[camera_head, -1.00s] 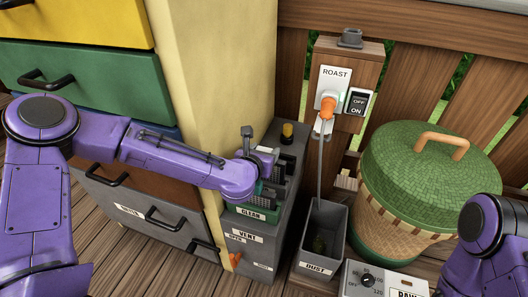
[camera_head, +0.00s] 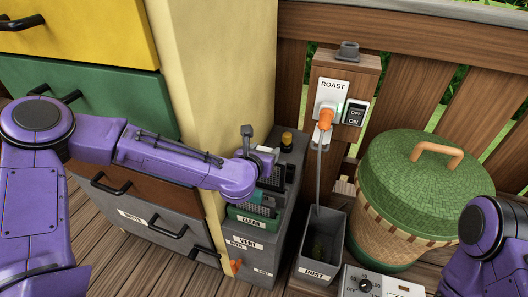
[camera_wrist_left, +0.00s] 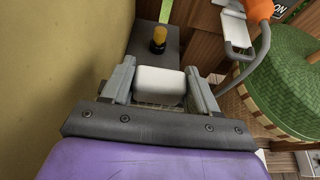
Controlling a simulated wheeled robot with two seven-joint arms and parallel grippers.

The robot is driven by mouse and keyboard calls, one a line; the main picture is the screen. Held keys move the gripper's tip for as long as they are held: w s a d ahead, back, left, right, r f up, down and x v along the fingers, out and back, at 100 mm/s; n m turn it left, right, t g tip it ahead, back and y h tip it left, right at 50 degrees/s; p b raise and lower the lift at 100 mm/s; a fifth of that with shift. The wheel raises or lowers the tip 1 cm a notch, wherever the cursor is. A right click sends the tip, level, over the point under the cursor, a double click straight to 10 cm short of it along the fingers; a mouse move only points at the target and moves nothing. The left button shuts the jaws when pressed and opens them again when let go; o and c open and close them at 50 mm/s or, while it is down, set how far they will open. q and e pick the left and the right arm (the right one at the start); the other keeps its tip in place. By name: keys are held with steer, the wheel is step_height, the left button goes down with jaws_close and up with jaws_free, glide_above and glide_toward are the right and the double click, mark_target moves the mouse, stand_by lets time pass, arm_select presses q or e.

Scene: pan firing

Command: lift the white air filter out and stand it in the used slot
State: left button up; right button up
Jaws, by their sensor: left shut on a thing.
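In the left wrist view, the white air filter (camera_wrist_left: 158,84) sits between the two fingers of my left gripper (camera_wrist_left: 159,73), which is shut on it. In the head view, my left gripper (camera_head: 266,163) is at the grey vent box (camera_head: 258,251), above the green CLEAN label (camera_head: 249,220). The gripper and arm mostly hide the filter and the slots there. I cannot tell whether the filter is clear of its slot, or which slot is the used one. My right arm (camera_head: 484,233) shows at the lower right; its gripper is out of view.
A yellow post (camera_head: 205,90) stands close behind my left arm. A yellow-topped knob (camera_head: 287,138) is on the box's far end. A grey DUST bin (camera_head: 320,248), a ROAST outlet with an orange plug (camera_head: 325,118) and a green-lidded basket (camera_head: 400,190) stand to the right.

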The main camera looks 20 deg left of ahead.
arm_select(q)
steer(key=shift+f, duration=0.2)
steer(key=shift+f+b, duration=0.3)
steer(key=shift+b, duration=0.2)
steer(key=shift+f+b, duration=1.75)
steer(key=shift+f, duration=0.15)
steer(key=shift+r, duration=0.15)
steer(key=shift+r+p, duration=1.9)
steer(key=shift+r, duration=0.35)
steer(key=shift+f, duration=0.15)
